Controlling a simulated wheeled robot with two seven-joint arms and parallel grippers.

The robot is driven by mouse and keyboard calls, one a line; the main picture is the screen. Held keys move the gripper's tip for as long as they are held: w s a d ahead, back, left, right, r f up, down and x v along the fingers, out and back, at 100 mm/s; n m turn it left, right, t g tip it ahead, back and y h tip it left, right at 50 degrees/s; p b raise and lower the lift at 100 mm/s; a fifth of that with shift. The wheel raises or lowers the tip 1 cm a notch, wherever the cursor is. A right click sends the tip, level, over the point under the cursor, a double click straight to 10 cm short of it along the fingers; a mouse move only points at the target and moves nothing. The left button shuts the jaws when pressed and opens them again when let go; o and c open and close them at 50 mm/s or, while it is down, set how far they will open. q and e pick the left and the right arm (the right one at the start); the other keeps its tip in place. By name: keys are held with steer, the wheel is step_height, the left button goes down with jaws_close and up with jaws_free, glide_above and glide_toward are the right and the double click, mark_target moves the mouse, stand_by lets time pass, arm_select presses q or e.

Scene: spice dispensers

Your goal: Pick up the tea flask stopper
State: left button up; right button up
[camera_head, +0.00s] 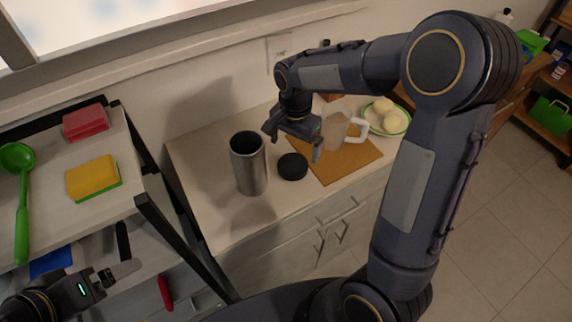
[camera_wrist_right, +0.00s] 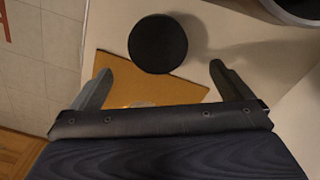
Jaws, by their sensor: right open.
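The tea flask stopper (camera_head: 292,166) is a round black disc lying on the white counter, just right of the steel tea flask (camera_head: 249,168). My right gripper (camera_head: 294,142) is open and empty, above and behind the stopper. In the right wrist view the stopper (camera_wrist_right: 158,43) lies beyond the gap between the spread fingertips (camera_wrist_right: 160,70), with nothing between them. The flask's rim (camera_wrist_right: 288,14) shows at the top right corner there. My left gripper (camera_head: 112,274) is low at the left by the shelf; its jaw opening is unclear.
A wooden board (camera_head: 345,162) lies right of the stopper, with a translucent mug (camera_head: 335,128) by my right gripper. A plate (camera_head: 388,131) of pale round food stands behind. A shelf (camera_head: 50,222) with sponges and a green ladle is at the left.

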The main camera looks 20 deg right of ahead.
mark_target(294, 163)
steer(key=f, duration=0.3)
steer(key=f+p, duration=0.1)
steer(key=f, duration=0.2)
steer(key=shift+s+a+f, duration=0.1)
steer(key=shift+s, duration=0.1)
steer(key=shift+c, duration=0.5)
steer(key=c, duration=1)
